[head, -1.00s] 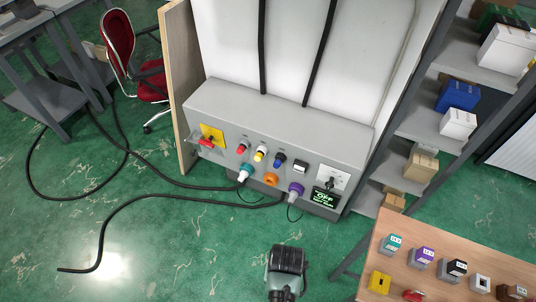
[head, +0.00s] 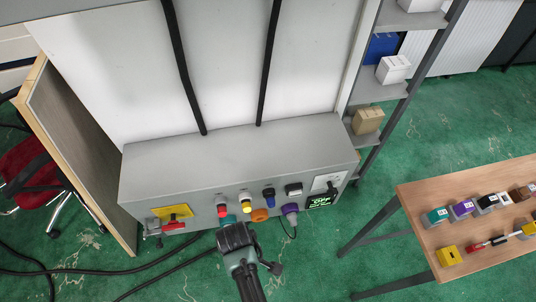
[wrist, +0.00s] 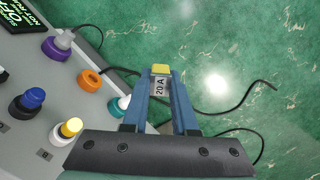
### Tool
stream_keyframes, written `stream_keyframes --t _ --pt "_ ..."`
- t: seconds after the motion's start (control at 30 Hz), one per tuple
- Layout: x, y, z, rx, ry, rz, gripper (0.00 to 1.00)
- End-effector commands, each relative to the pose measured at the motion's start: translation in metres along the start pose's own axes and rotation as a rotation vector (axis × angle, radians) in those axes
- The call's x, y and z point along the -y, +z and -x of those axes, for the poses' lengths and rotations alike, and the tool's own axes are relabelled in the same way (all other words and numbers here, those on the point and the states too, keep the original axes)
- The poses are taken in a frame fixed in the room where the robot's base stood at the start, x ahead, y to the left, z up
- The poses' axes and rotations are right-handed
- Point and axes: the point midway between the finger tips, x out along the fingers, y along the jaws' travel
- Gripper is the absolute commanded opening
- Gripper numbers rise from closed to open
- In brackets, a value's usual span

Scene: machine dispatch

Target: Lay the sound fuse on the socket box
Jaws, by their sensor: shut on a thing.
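My gripper (wrist: 160,78) is shut on a small fuse (wrist: 159,87) marked "20 A", with a yellow end, between its two blue fingers in the wrist view. In the head view my gripper (head: 235,238) is in front of the lower edge of the grey socket box (head: 240,155), overlapping the teal socket (head: 226,220); the fuse is hidden there. The box has a bare sloping top and a front with coloured knobs, an orange socket (head: 259,215) and a purple socket (head: 290,209). In the wrist view the fuse shows over green floor, beside the box front.
A yellow plate with a red handle (head: 173,225) sits at the box's left. A small display (head: 320,201) reads "OFF". A wooden table (head: 420,187) at right holds several labelled blocks and a yellow block (head: 449,256). Shelves stand behind right; black cables lie on the floor.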

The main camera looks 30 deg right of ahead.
Motion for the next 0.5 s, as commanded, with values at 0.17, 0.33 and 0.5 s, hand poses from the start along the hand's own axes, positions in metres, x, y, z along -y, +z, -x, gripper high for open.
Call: stream_keyframes --t 0.17,0.33,0.5 --pt "-0.020 0.017 -0.018 0.075 0.053 0.380 0.00" --pt "-0.045 0.025 -0.017 0.151 0.140 0.765 0.00" --pt "-0.065 0.015 0.002 0.221 0.270 1.158 0.00"
